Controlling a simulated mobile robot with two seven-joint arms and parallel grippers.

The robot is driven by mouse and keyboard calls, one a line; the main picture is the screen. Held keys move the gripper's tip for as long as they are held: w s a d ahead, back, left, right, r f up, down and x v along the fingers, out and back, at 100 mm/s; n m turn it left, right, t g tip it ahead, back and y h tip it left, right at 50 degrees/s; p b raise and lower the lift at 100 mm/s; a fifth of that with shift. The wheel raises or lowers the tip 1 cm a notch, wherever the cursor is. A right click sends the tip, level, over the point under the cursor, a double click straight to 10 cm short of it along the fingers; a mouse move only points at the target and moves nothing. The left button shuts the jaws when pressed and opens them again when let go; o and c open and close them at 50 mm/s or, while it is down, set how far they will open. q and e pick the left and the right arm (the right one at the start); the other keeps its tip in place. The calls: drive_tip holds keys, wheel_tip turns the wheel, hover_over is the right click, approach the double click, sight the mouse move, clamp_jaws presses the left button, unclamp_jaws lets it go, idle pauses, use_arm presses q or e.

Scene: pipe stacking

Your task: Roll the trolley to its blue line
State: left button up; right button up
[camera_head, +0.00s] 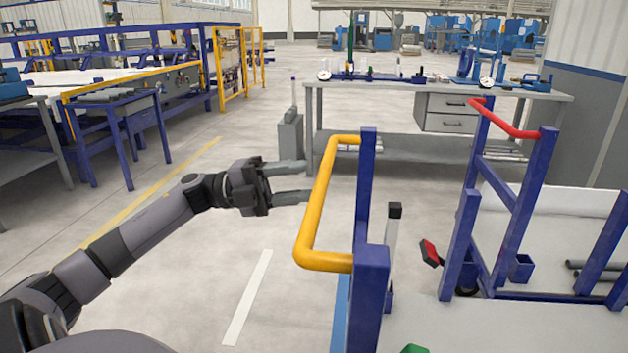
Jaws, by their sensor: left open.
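A trolley with dark blue posts and a yellow handle (317,205) stands close in front of me at the centre right. Its pale flat bed (470,325) runs off the bottom edge. My left gripper (306,181) is open and empty just left of the yellow handle, fingers pointing right at its long bar. The fingertips end at the bar's edge in the picture; I cannot tell whether they touch it or reach behind it. A light blue strip (341,312) shows beside the near post; I cannot tell whether it is a floor line or part of the trolley. My right gripper is out of view.
A blue frame with a red handle (505,121) stands at the right. A grey workbench (400,146) with tools stands behind the trolley. Blue racks (120,105) with yellow rails fill the left back. Floor with a white line (248,297) and a yellow line (150,195) is clear left.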

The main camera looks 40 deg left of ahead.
use_arm(q)
drive_tip(key=shift+v, duration=1.15)
